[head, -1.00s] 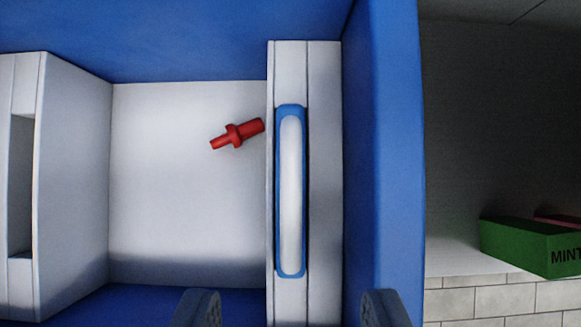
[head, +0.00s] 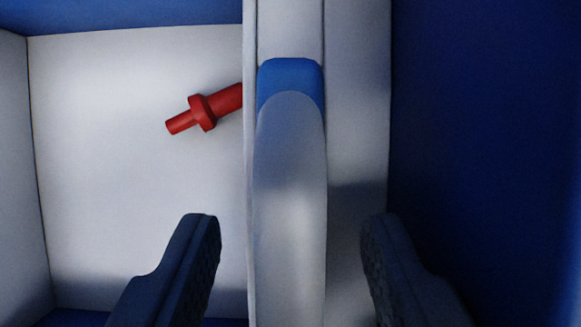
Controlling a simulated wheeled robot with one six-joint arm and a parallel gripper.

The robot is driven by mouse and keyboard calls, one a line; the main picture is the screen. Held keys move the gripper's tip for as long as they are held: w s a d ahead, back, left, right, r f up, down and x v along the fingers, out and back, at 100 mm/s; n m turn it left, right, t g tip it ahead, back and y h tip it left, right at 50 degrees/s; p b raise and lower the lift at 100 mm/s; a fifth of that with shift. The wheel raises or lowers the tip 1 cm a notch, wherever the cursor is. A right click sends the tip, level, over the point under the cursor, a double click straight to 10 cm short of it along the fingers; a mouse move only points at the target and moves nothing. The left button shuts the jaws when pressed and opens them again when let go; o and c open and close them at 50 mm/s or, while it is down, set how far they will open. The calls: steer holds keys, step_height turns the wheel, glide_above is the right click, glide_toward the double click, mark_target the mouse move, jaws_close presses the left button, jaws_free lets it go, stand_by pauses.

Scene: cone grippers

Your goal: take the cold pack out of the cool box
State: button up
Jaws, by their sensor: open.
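The cold pack (head: 290,200) is pale white with a blue end. It stands on edge, long and narrow, in a slot of a white holder (head: 358,130) inside the blue cool box (head: 470,120). Its near end runs out of the picture. My gripper (head: 291,222) is open, with one dark finger left of the pack and one right of it. Gaps show between the fingers and the pack. How deep the fingertips reach is hard to tell.
A red plug-like piece (head: 204,107) lies on the white floor (head: 120,160) of the box, left of the holder, its right end hidden by the holder. The blue right wall is close beside my right finger. The floor left of the holder is otherwise clear.

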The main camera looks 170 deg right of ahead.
steer(key=shift+c, duration=0.5)
jaws_close()
